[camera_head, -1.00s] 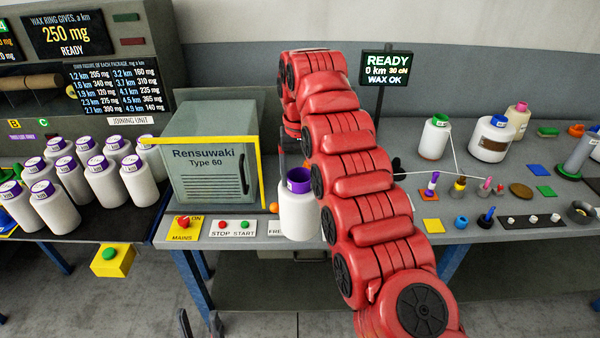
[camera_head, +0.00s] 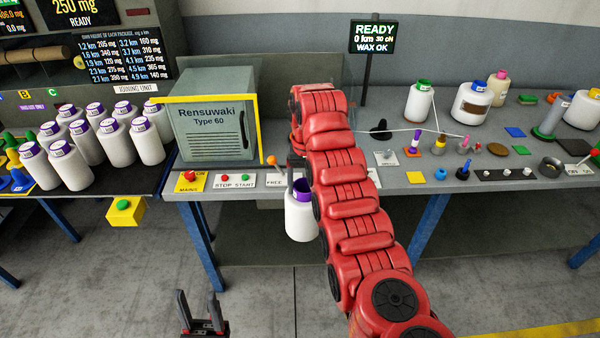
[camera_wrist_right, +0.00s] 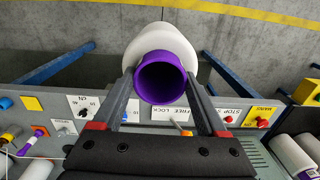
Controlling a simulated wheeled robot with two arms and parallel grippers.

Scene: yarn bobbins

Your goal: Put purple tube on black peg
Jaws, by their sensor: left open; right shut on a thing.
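The white yarn package (camera_head: 302,222) on its purple tube (camera_head: 302,188) hangs upright before the table's front edge. In the right wrist view the purple tube (camera_wrist_right: 162,77) opens toward the camera, with the white yarn (camera_wrist_right: 160,42) behind it. My right gripper (camera_wrist_right: 163,70) is shut on the tube, one finger on each side. In the head view its fingers are largely hidden behind my red arm. My left gripper (camera_head: 199,304) is open and empty, low over the floor. A black upright piece (camera_head: 380,130) on the table, right of my arm, looks like the black peg.
Several purple-tubed white packages (camera_head: 110,135) stand at left. The grey Rensuwaki box (camera_head: 214,128) and control plates (camera_head: 234,181) are left of my arm. Green-topped (camera_head: 420,102) and blue-topped (camera_head: 472,102) packages and small pegs stand at right. A thread crosses near the black piece.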

